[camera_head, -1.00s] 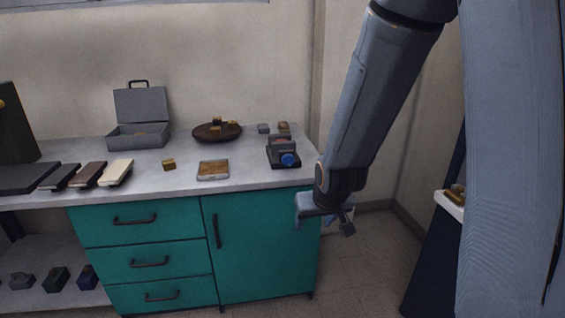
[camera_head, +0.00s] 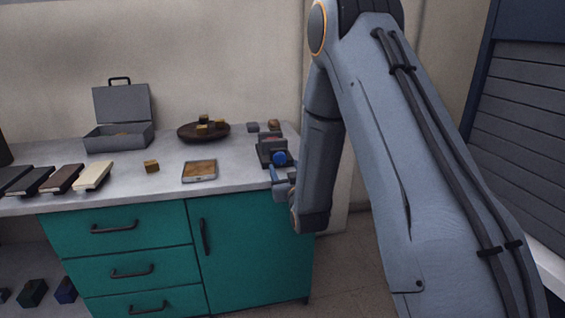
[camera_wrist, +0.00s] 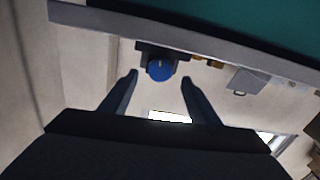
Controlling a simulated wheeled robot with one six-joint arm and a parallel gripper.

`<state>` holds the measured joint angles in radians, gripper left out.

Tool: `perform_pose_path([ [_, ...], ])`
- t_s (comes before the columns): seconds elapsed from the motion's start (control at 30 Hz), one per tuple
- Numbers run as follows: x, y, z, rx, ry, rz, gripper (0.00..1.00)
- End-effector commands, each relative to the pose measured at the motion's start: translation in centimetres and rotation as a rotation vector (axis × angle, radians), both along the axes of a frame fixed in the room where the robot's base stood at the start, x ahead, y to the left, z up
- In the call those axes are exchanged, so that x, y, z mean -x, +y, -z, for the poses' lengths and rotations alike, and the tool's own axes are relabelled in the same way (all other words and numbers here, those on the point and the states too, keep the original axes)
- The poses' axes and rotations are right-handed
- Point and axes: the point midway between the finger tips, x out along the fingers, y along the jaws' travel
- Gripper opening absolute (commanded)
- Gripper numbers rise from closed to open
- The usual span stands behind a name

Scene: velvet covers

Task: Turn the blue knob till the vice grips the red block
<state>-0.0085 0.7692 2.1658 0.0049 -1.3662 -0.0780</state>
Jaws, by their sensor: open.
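The blue knob (camera_head: 279,158) is on the front of the dark vice (camera_head: 265,150), near the right end of the counter. In the wrist view the knob (camera_wrist: 160,69) lies ahead, between and just beyond my two fingertips, with the vice (camera_wrist: 150,48) behind it. My gripper (camera_wrist: 159,82) is open and empty. In the head view my gripper (camera_head: 280,182) is at the counter's front edge, close to the knob and partly hidden by my arm. A small reddish patch, likely the red block (camera_head: 271,138), shows on the vice; whether the jaws touch it is unclear.
A framed tray (camera_head: 199,179) and a small wooden cube (camera_head: 151,166) lie left of the vice. A brown bowl (camera_head: 187,133) with small blocks and an open grey case (camera_head: 122,142) stand behind. Several books (camera_head: 92,176) lie at the left. Counter between them is clear.

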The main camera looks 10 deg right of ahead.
Motion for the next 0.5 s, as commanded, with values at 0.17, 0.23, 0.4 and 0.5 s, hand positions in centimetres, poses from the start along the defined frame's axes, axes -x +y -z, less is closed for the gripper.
perform_pose_path([
  [0.17,-2.9,0.0,0.0,0.0,-0.001,0.0,0.56],
  [0.23,-3.8,0.0,0.0,0.0,0.0,0.0,0.56],
  [0.4,-5.5,-0.1,0.0,0.0,0.001,0.002,0.56],
  [0.5,-5.9,-0.2,0.0,0.0,0.002,0.002,0.56],
])
